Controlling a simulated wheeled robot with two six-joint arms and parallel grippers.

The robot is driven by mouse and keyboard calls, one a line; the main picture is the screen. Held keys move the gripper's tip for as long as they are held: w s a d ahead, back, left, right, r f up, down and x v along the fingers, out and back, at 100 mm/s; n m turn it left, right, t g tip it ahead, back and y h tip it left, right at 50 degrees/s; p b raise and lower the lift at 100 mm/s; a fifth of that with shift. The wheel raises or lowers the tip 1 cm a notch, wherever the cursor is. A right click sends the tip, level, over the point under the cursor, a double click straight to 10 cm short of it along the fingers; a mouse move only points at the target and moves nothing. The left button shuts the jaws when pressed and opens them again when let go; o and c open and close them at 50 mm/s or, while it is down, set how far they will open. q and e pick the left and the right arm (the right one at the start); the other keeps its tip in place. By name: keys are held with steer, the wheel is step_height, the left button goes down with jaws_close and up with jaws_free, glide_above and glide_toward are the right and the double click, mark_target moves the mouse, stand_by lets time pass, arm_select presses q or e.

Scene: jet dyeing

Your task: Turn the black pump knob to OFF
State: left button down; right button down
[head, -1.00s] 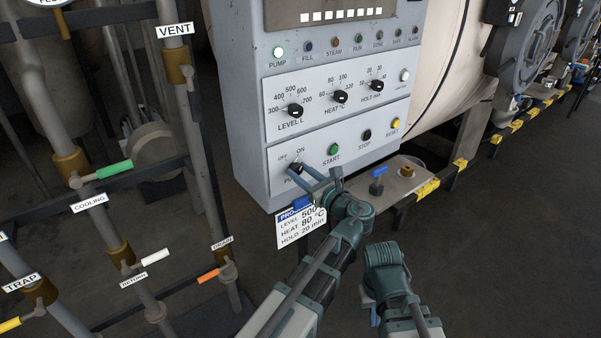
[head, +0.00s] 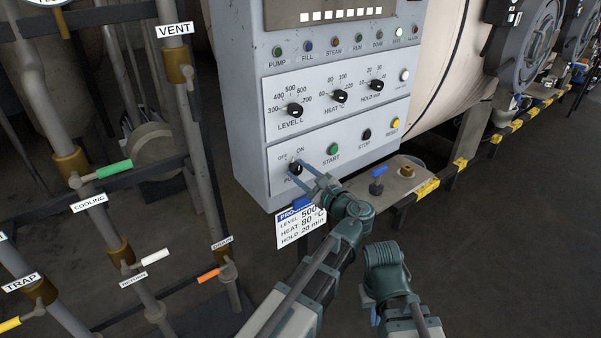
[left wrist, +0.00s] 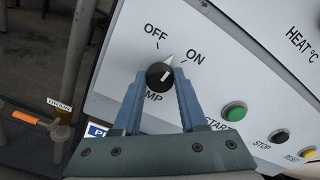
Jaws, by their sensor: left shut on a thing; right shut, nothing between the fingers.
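The black pump knob (head: 295,169) is on the lower left of the grey control panel. It also shows in the left wrist view (left wrist: 158,77), where its white pointer stands between the OFF and ON marks. My left gripper (head: 303,174) is shut on the knob, its two blue fingers on either side in the left wrist view (left wrist: 159,88). My right gripper (head: 374,316) is shut and empty, low in the head view, away from the panel.
The green START button (head: 333,149), black STOP button (head: 366,134) and yellow RESET button (head: 395,123) are right of the knob. A recipe card (head: 301,226) hangs below. A blue-handled valve (head: 377,182) stands at right; pipes with coloured handles are at left.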

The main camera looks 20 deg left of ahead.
arm_select(q)
steer(key=n, duration=0.4)
steer(key=shift+n, duration=1.8)
steer(key=shift+f, duration=0.1)
steer(key=shift+c, duration=2.2)
jaws_free()
